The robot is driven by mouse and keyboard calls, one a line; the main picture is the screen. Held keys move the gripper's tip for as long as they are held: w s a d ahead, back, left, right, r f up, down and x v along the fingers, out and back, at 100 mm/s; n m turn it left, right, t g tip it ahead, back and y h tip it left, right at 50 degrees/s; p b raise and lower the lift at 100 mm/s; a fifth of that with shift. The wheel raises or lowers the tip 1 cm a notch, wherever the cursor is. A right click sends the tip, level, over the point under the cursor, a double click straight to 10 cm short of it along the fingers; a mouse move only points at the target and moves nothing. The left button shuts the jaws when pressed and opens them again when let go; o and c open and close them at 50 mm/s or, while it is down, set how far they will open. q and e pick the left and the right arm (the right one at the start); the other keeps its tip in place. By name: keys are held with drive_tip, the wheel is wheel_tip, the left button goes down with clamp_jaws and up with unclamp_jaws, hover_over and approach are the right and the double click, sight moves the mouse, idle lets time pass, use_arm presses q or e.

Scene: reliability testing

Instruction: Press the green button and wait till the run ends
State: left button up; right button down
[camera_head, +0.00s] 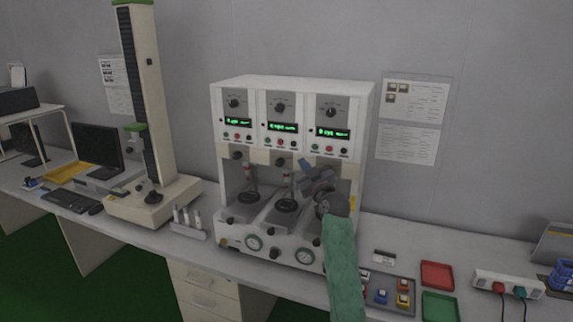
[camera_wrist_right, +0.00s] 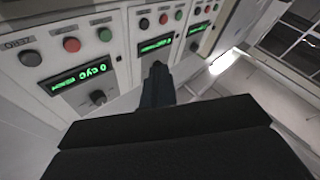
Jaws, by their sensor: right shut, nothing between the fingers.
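A white test machine (camera_head: 295,95) has three stations, each with a knob, a lit green display and a row of buttons. The right station's green button (camera_head: 315,147) sits below its display (camera_head: 332,132). In the right wrist view, a green button (camera_wrist_right: 104,34) shows beside a red one (camera_wrist_right: 71,44), near a display (camera_wrist_right: 82,78). My right gripper (camera_head: 306,165) is shut and empty, in front of the right station and a little below its button row. In the wrist view its dark fingers (camera_wrist_right: 157,82) are apart from the nearest green button. My left gripper is out of view.
A tall test stand (camera_head: 150,205) and a rack of small cylinders (camera_head: 187,222) stand left of the machine. A grey parts tray (camera_head: 388,283), red tray (camera_head: 437,275), green tray (camera_head: 440,307) and power strip (camera_head: 508,284) lie to the right.

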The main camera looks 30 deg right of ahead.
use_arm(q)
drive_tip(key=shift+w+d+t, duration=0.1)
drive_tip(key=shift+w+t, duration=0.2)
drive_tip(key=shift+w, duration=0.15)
use_arm(e)
drive_tip(key=shift+s+d+r+n, duration=0.1)
drive_tip(key=shift+d+r+n, duration=0.15)
drive_tip(key=shift+n, duration=0.25)
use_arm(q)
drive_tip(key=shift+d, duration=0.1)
use_arm(e)
drive_tip(key=shift+d, duration=0.15)
